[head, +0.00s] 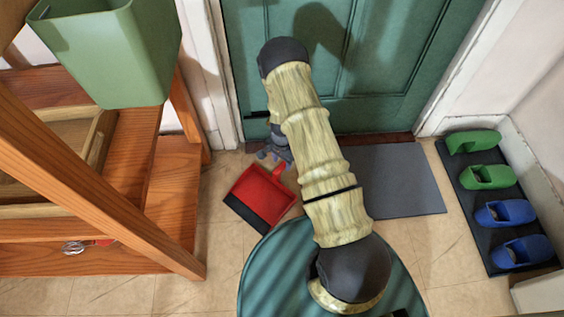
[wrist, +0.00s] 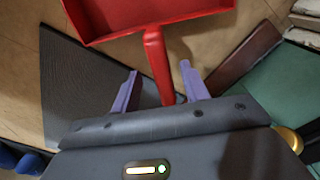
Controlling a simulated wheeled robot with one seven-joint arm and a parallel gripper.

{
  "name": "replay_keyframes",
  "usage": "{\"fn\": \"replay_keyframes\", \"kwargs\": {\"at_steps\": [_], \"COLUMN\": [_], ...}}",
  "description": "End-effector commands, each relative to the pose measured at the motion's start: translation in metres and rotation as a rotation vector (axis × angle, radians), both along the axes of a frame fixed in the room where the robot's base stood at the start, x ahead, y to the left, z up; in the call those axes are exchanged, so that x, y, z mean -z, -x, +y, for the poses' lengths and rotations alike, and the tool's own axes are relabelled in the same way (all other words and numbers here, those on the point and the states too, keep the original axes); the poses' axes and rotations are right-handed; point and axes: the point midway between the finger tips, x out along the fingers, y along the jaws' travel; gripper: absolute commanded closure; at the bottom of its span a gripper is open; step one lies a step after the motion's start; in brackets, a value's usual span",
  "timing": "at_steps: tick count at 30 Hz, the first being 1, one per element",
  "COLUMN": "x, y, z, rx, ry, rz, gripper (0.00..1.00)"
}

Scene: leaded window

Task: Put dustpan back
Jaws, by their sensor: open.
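The red dustpan (head: 263,197) lies on the tiled floor in front of the green door, its dark lip toward the lower left in the head view. In the wrist view its red pan (wrist: 140,14) is at the top, and its handle (wrist: 158,62) runs down between my fingers. My gripper (head: 275,157) is at the handle end, partly hidden by my arm in the head view. In the wrist view my gripper (wrist: 160,82) is open, with one purple finger on each side of the handle and gaps showing. Contact with the handle is not visible.
A wooden shelf unit (head: 150,190) with a green bin (head: 112,55) stands at left. A grey mat (head: 395,182) lies before the green door (head: 400,60). A dark tray (head: 475,220) with green and blue shoes is at right. Bare floor lies around the dustpan.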

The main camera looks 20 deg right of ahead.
Motion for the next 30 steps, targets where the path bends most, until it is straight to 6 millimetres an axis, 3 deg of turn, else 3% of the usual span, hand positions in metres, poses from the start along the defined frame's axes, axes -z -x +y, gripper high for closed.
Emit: {"fn": "replay_keyframes", "kwargs": {"at_steps": [1, 13, 30], "x": [-0.015, -0.073, -0.080], "y": [0.000, -0.001, -0.001], "z": [0.000, 0.000, -0.001], "rx": [0.000, 0.000, 0.002], "ry": [0.000, -0.001, 0.000], "rz": [-0.001, 0.001, 0.000], "gripper": [0.55, 0.55, 0.55]}}
